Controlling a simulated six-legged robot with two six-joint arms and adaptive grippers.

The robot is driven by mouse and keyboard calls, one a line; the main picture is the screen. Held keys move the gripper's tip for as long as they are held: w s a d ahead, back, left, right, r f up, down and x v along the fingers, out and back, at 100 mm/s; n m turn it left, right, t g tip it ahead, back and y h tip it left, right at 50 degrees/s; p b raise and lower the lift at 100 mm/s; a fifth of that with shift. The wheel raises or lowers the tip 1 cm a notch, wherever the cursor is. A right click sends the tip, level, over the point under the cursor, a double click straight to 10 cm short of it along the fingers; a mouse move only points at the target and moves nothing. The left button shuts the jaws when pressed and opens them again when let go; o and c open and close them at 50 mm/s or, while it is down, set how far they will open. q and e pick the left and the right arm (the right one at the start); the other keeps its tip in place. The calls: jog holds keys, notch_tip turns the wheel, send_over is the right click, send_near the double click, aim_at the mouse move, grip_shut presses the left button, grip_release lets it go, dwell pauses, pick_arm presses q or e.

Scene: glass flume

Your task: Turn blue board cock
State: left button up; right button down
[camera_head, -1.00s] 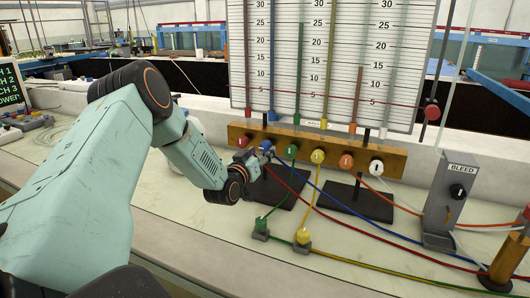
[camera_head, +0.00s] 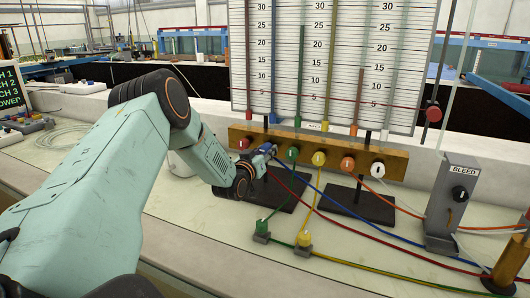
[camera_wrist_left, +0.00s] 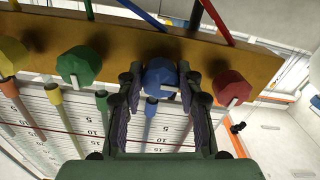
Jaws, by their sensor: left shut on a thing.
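The blue board cock (camera_head: 266,148) is on the ochre manifold bar (camera_head: 395,163) below the tube board, between the red cock (camera_head: 244,143) and the green cock (camera_head: 293,154). My left gripper (camera_head: 259,155) reaches it from the front left and partly hides it. In the left wrist view, the two dark fingers (camera_wrist_left: 160,92) stand on either side of the blue knob (camera_wrist_left: 159,75), closed on it. Its white mark lies nearly level there, while the mark on the green knob (camera_wrist_left: 78,66) is closer to upright. My right gripper is not in view.
Yellow (camera_head: 319,158), orange (camera_head: 347,165) and white (camera_head: 377,169) cocks continue the row. Coloured hoses cross the bench to the right. A grey BLEED box (camera_head: 455,195) stands at the right. The red knob (camera_wrist_left: 232,88) is close beside one finger in the wrist view.

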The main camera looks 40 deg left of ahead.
pick_arm(q)
jog(key=c, duration=0.4)
jog(key=shift+c, duration=0.2)
jog(key=m+p, duration=0.2)
jog(key=m, duration=0.1)
jog(key=shift+r+p, duration=0.2)
jog(key=shift+p, duration=0.1)
jog(key=m+p, duration=0.3)
jog(key=m, duration=0.2)
jog(key=m+p, duration=0.3)
jog(key=m, duration=0.2)
jog(key=shift+a+r, duration=0.1)
jog(key=shift+a, duration=0.05)
jog(key=shift+m+p, duration=1.15)
jog(key=shift+m, duration=1.25)
